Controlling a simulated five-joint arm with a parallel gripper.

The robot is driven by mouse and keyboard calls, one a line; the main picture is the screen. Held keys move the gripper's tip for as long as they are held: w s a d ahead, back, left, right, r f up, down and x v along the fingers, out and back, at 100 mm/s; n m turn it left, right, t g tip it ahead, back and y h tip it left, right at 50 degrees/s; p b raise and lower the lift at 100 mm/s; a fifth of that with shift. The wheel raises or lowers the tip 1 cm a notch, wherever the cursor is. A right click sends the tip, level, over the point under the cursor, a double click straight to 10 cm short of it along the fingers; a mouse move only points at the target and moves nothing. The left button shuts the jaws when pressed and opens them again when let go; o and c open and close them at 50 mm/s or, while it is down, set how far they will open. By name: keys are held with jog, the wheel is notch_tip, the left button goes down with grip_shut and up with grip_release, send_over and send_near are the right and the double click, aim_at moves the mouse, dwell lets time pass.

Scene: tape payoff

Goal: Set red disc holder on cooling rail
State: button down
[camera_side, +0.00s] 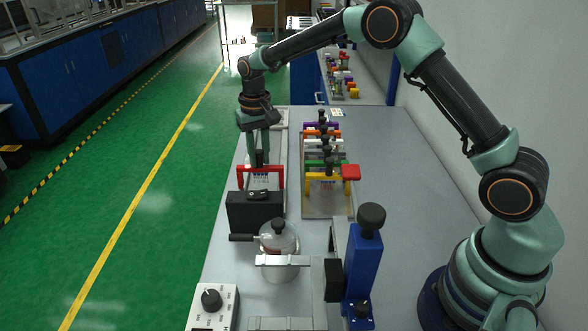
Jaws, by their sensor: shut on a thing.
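The red disc holder (275,171) is a red bridge-shaped bracket with a dark upright knob and small thin parts hanging under it. My gripper (260,158) points straight down from above and is shut on the holder's knob. The holder is upright over the pale left-hand tray (279,132), just behind a black box (255,212). Whether its feet touch the tray is hard to tell. To the right, a metal rack (317,207) carries several similar holders in purple, orange, white, green and yellow. I cannot tell for sure which fixture is the cooling rail.
A red block (350,172) sits at the right end of the yellow holder. In front stand a lidded metal pot (280,240), a blue post with a black knob (362,262) and a white dial box (213,305).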

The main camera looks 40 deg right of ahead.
jog(key=shift+f, duration=0.3)
jog(key=shift+c, duration=0.2)
grip_release()
dwell(0.3)
jog(key=shift+r, duration=3.5)
